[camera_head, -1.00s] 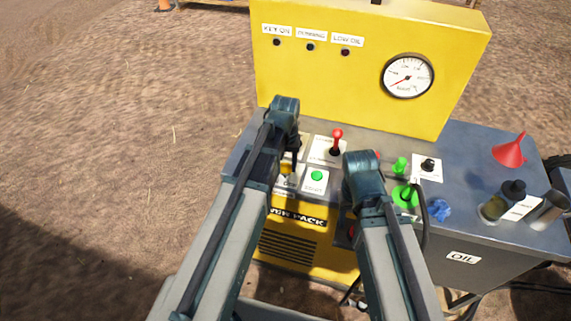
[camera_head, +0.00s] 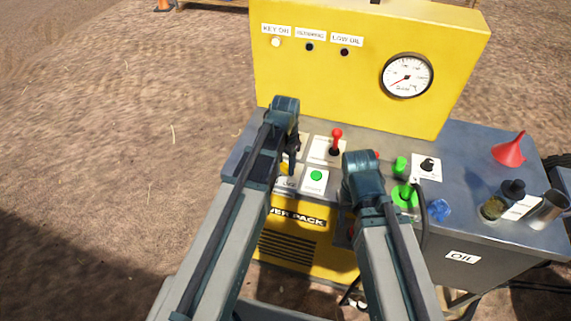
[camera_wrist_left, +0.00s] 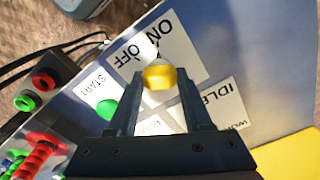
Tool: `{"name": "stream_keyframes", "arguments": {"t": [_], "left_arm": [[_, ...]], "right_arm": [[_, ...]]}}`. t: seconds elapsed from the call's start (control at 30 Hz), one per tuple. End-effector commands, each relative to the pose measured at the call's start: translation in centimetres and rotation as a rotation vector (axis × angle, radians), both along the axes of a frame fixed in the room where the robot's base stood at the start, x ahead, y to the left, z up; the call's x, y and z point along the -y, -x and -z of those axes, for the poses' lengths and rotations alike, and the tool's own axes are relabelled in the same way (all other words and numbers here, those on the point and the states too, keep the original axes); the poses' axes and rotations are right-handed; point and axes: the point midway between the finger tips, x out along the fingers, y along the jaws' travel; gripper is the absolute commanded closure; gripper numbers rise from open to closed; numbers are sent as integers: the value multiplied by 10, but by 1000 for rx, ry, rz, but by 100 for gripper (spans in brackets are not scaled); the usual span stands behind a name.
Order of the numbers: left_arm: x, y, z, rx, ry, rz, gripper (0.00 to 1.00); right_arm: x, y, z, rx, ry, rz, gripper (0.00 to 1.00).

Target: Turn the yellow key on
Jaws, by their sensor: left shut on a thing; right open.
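The yellow key (camera_wrist_left: 160,78) sits on the panel beside the ON/OFF label (camera_wrist_left: 150,48) in the left wrist view. In the head view a bit of the key (camera_head: 285,169) shows under my left gripper (camera_head: 290,160). My left gripper (camera_wrist_left: 158,88) is shut on the key, one finger on each side. The KEY ON lamp (camera_head: 276,43) on the yellow panel glows white. My right arm (camera_head: 364,180) hangs over the front of the console; its gripper is hidden behind its own links.
A red-tipped lever (camera_head: 337,140) and a green START button (camera_head: 316,175) are close to the left gripper. Green knobs (camera_head: 404,196), a blue cap (camera_head: 439,209), dark bottles (camera_head: 513,190) and a red funnel (camera_head: 509,149) stand to the right. A gauge (camera_head: 407,77) is on the yellow panel.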

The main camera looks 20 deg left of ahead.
Motion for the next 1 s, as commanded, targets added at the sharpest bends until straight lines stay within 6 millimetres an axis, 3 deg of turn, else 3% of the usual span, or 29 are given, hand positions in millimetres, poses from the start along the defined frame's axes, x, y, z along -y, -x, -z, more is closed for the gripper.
{"name": "stream_keyframes", "arguments": {"t": [0.57,0.6,0.73,1.0], "left_arm": [[0,0,0,0,0,30,100],[0,0,0,0,0,30,45],[0,0,0,0,0,29,21],[0,0,0,0,0,28,20]], "right_arm": [[0,0,0,0,0,0,50],[0,0,0,0,0,0,50],[0,0,0,0,0,0,50],[0,0,0,0,0,0,50]]}}
